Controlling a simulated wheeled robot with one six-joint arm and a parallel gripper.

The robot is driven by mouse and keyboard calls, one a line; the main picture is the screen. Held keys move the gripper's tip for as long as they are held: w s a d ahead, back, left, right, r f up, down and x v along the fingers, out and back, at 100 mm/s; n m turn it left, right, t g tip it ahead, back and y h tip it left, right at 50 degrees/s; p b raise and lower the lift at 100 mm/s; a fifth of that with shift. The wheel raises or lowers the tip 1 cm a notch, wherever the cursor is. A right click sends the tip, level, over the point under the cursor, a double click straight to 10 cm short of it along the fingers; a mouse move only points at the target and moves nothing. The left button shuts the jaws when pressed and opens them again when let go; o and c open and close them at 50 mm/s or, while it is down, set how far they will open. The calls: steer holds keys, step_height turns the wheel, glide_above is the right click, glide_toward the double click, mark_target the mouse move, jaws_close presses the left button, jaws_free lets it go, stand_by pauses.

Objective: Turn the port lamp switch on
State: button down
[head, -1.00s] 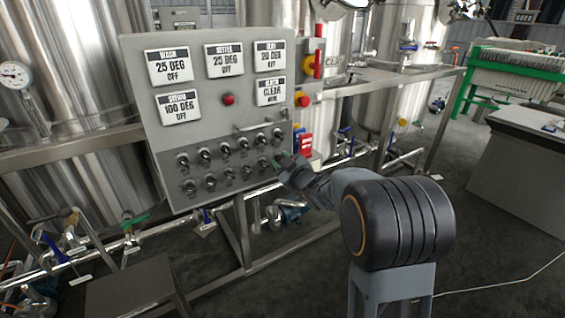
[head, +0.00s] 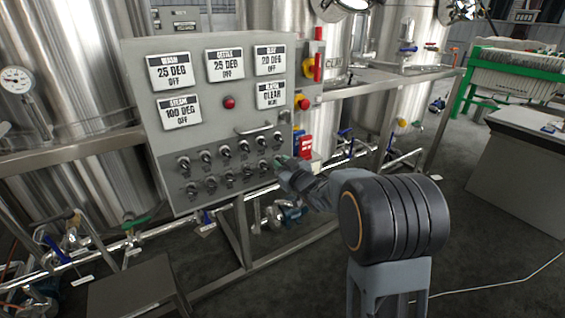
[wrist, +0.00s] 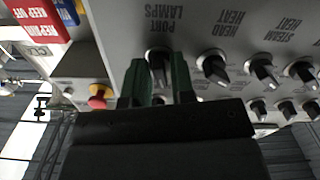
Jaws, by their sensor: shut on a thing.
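The port lamps switch (wrist: 160,68) is a dark rotary knob under the printed words PORT LAMPS in the wrist view, where the panel appears upside down. My gripper (wrist: 160,80) has its two green fingers on either side of this knob, shut on it. In the head view my gripper (head: 283,162) is at the right end of the lower knob rows of the grey control panel (head: 205,130). The knob is hidden behind the gripper there. The knob's pointer direction is hard to make out.
Neighbouring knobs, head heat (wrist: 213,67) and steam heat (wrist: 262,72), sit close beside the fingers. A red button (wrist: 101,94) and red keep-off tag (wrist: 38,18) are near.

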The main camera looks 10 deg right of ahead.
steer(key=m+p, duration=0.1)
steer(key=m, duration=0.3)
steer(key=shift+m+p, duration=0.3)
steer(key=shift+p, duration=0.1)
steer(key=shift+m+p, duration=0.8)
steer(key=shift+m, duration=1.2)
steer(key=c, duration=1.2)
jaws_free()
steer(key=v, duration=1.4)
steer(key=shift+p, duration=0.35)
